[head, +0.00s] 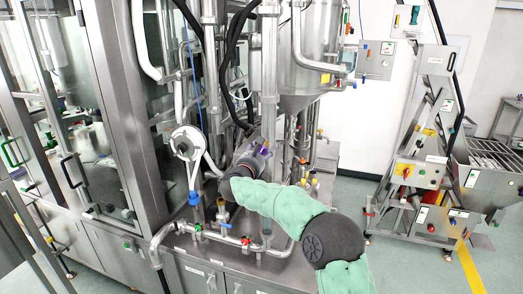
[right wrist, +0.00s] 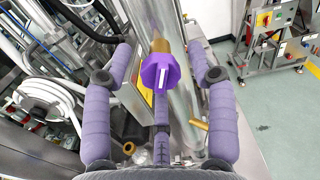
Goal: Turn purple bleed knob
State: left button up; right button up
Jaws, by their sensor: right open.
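The purple bleed knob (right wrist: 160,75) has a white mark on its face and a brass stem behind it, next to a shiny vertical pipe. In the right wrist view it lies between the two padded fingers of my right gripper (right wrist: 159,53), which stand wide apart on either side. No finger visibly touches it. In the head view my right arm reaches in from the lower right to the pipework. There my right gripper (head: 247,158) is partly hidden by the arm, and a small purple patch of the knob (head: 264,149) shows beside it. My left gripper is not in view.
Steel pipes (head: 269,75) and a cone-bottomed tank (head: 310,75) crowd the space around the gripper. A white hose reel (head: 187,143) is left of it. A wheeled steel machine (head: 430,170) stands apart on the right.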

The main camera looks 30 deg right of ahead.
jog(key=shift+w+d, duration=0.2)
jog(key=c, duration=1.2)
jog(key=shift+o, duration=0.2)
